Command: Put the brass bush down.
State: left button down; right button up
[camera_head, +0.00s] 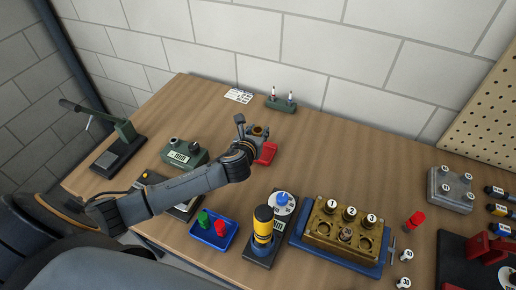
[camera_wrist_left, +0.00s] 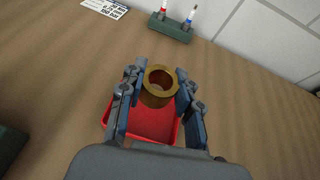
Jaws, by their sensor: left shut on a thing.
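The brass bush is a short ring with an open bore, and it shows in the left wrist view (camera_wrist_left: 160,86) between my left gripper's fingers. In the head view the bush (camera_head: 258,131) is small and partly hidden by the gripper. My left gripper (camera_wrist_left: 160,92) is shut on the bush; it also shows in the head view (camera_head: 252,132) over the back middle of the bench. A red tray (camera_wrist_left: 152,122) lies below the bush and gripper; in the head view its right part (camera_head: 268,152) shows. I cannot tell the height above it. My right gripper is not in view.
A green holder with two pens (camera_head: 281,105) and a white card (camera_head: 239,96) lie behind. A green box (camera_head: 184,154) stands left. A blue tray (camera_head: 212,236), a yellow-black cylinder (camera_head: 263,224) and a brass block (camera_head: 345,230) stand in front. Bare wood lies to the right.

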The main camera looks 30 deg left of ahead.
pick_arm(q)
notch_tip(320, 180, down, 4)
jog(key=shift+d+r, duration=0.1)
jog(key=shift+f, duration=1.95)
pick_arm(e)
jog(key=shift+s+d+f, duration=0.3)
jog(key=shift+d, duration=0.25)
pick_arm(q)
jog(key=shift+f+b, duration=0.1)
jog(key=shift+b, duration=0.25)
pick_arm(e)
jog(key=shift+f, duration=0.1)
pick_arm(q)
jog(key=c, duration=0.9)
grip_release()
jog(key=shift+c, duration=0.2)
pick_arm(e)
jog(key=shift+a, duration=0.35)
pick_arm(q)
jog(key=v, duration=1.2)
jog(key=shift+s, duration=0.1)
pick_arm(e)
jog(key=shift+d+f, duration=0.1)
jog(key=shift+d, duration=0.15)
